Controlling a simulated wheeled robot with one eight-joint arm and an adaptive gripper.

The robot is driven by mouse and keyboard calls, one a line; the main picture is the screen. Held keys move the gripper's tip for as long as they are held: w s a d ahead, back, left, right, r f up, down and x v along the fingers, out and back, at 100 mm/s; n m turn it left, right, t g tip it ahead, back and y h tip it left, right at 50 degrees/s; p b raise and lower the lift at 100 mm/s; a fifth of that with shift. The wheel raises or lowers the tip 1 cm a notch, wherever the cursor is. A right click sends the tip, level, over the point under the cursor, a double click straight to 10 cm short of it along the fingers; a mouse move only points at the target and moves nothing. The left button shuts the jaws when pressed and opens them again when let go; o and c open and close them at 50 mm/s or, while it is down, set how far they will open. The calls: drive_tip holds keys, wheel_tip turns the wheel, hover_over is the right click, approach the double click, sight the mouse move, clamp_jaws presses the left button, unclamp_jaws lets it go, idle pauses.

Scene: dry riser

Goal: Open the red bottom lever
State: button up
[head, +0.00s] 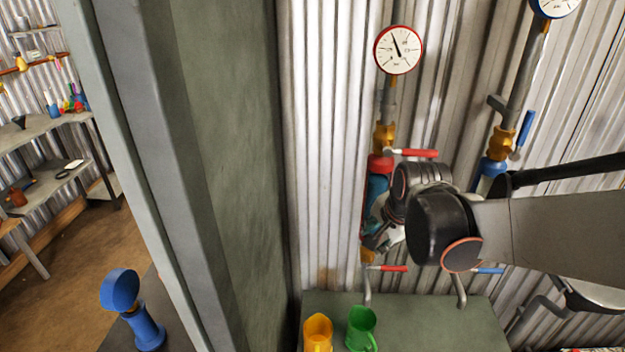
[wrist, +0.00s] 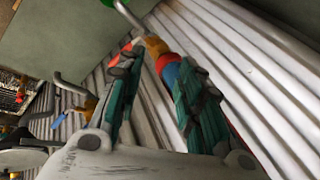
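The red bottom lever (head: 388,268) sticks out to the right from the brass valve low on the red riser pipe. It lies about level, just above the green table. In the wrist view the red lever (wrist: 127,46) shows beside the left fingertip, partly hidden by it. My gripper (head: 377,240) is in front of the lower riser, just above the lever. In the wrist view its two teal fingers (wrist: 152,65) are spread apart, with the valve and red pipe section beyond the gap. I see nothing held, and contact with the lever cannot be told.
A red upper lever (head: 418,153) and a gauge (head: 398,50) sit higher on the same riser. A blue-levered riser (head: 492,170) stands to the right. A green-grey wall (head: 235,150) is left.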

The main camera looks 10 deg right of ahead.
drive_tip(key=w+d+f+m+g+p, duration=0.2)
drive_tip(key=d+f+m+g+p, duration=0.15)
drive_tip(key=d+m, duration=0.4)
drive_tip(key=b, duration=0.4)
approach(394, 267)
drive_tip(key=f, duration=0.2)
drive_tip(key=w+f, duration=0.1)
drive_tip(key=f, duration=0.5)
drive_tip(key=shift+w, duration=0.3)
clamp_jaws()
